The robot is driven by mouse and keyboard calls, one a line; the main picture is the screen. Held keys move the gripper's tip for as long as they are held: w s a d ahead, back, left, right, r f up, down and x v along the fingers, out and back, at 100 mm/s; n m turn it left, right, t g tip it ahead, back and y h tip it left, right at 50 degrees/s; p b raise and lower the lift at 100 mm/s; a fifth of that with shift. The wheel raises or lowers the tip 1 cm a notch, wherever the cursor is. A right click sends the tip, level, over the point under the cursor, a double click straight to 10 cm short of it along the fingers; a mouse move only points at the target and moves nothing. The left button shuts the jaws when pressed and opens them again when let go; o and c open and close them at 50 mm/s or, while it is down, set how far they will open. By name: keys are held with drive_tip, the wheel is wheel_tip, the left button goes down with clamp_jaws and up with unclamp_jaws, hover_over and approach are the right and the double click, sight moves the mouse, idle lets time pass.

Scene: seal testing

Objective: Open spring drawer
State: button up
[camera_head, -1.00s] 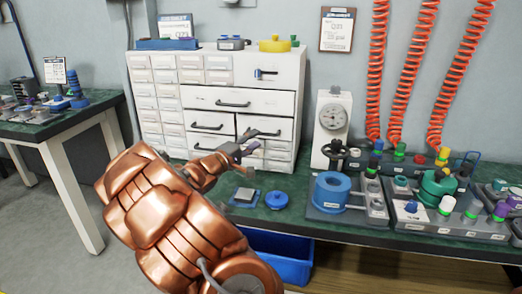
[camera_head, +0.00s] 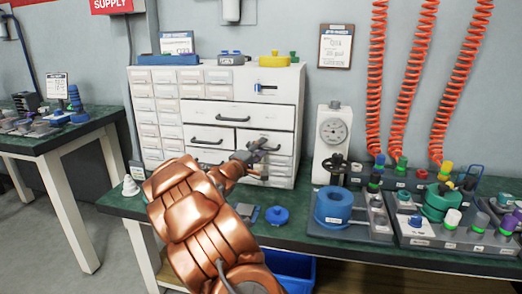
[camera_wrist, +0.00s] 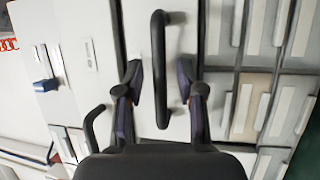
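The white cabinet (camera_head: 150,75) stands at the back of the bench and has several drawers with dark bar handles. My gripper (camera_head: 257,152) is in front of its lower right larger drawer. In the wrist view that drawer's black handle (camera_wrist: 159,70) lies between the two fingers of my gripper (camera_wrist: 160,85), which are open with a gap on either side. The handle of the wide drawer (camera_head: 233,119) also shows at lower left in the wrist view (camera_wrist: 92,128). The larger drawers look closed. No drawer label is readable, and my gripper partly hides the lower right drawer in the head view.
A pressure gauge stand (camera_head: 333,133) is close to the cabinet's right side. A blue round part (camera_head: 276,215) and a blue ring fixture (camera_head: 334,205) sit on the green bench in front. A blue bin (camera_head: 290,268) is below the bench edge.

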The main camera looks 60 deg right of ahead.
clamp_jaws()
idle(0.3)
idle(0.5)
